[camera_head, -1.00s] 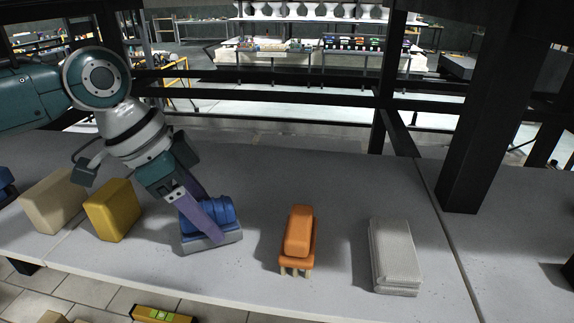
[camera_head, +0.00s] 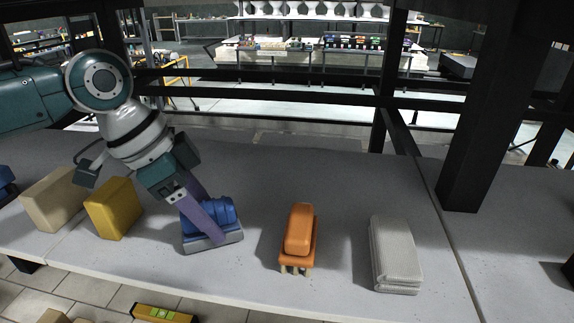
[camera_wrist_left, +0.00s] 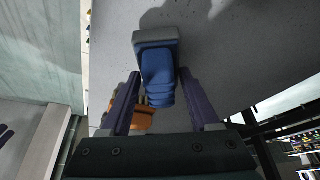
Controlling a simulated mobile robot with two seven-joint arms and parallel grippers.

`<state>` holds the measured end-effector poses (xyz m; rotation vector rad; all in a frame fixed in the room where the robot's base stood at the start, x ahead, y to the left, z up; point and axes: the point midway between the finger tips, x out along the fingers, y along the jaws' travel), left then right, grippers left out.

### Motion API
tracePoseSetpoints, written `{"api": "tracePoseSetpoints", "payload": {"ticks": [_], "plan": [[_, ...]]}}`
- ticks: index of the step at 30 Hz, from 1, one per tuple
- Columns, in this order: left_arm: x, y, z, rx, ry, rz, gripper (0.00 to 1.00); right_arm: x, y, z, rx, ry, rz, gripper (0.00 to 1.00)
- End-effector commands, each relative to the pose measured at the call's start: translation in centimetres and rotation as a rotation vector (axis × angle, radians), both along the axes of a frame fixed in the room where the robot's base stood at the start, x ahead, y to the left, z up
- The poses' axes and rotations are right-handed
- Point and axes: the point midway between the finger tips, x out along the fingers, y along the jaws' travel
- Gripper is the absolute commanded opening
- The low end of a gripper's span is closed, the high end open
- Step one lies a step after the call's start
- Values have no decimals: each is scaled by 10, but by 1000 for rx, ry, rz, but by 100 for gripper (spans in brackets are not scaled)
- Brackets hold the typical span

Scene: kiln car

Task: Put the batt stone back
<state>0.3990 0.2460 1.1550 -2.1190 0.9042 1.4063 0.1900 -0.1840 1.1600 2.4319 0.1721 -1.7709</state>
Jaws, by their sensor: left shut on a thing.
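The batt stone (camera_head: 230,237) appears to be the block with a flat grey base and a rounded blue handle. It appears to rest on the grey deck (camera_head: 335,190), left of the middle in the head view. My left gripper (camera_head: 214,220) reaches down from the upper left and is shut on the blue handle, with a purple finger on either side. In the left wrist view the blue handle (camera_wrist_left: 158,80) lies between the two fingers and the grey base is beyond it. The near finger hides part of the handle in the head view. My right gripper does not show.
An orange brush (camera_head: 299,230) stands right of the stone, and a folded grey cloth (camera_head: 393,250) lies farther right. A yellow block (camera_head: 112,208) and a beige block (camera_head: 52,200) stand at left. A black post (camera_head: 480,120) rises at right. The deck behind the stone is clear.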

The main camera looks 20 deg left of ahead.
Motion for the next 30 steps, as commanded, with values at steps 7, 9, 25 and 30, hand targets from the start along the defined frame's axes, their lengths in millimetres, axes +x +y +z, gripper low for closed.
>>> {"api": "tracePoseSetpoints", "payload": {"ticks": [7,9,25,30], "plan": [[0,0,-3,-1,-1,0,10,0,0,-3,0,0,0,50],[0,0,-4,-1,-1,0,10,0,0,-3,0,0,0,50],[0,0,-7,-1,-1,0,10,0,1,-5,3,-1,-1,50],[0,0,-7,-1,-1,0,81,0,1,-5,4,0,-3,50]]}}
